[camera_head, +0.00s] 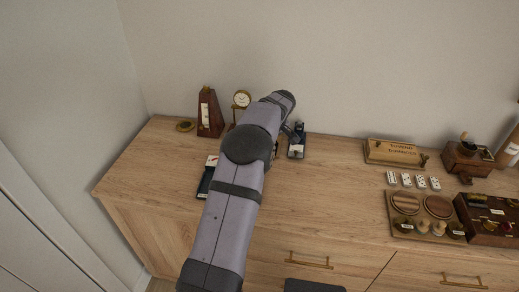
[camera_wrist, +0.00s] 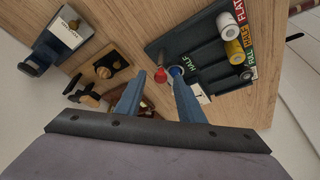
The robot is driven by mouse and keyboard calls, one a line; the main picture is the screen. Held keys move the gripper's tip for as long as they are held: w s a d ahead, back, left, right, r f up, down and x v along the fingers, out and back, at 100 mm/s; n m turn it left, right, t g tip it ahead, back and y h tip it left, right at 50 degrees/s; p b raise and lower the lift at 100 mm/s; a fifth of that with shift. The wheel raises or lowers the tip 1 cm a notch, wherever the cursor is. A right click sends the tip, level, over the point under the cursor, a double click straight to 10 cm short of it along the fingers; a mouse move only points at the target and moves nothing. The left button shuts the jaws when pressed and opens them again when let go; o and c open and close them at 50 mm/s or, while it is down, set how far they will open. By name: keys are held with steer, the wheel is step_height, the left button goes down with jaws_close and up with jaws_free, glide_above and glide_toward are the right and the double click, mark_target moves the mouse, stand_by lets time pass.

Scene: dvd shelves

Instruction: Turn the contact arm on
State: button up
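My gripper (camera_wrist: 157,84) shows in the wrist view with its two blue-grey fingers apart, over the wooden cabinet top. Nothing is clearly gripped. I cannot tell which part is the contact arm.
The tray holds several batteries (camera_wrist: 228,24) beside labels such as HALF and FLAT. In the head view, a metronome (camera_head: 208,118) and a clock (camera_head: 242,99) stand behind my arm. A wooden board (camera_head: 408,212) and boxes fill the right side. The middle cabinet top (camera_head: 330,200) is clear.

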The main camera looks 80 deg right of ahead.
steer(key=shift+r, duration=0.1)
steer(key=b+v, duration=0.2)
steer(key=v, duration=0.5)
stand_by(0.5)
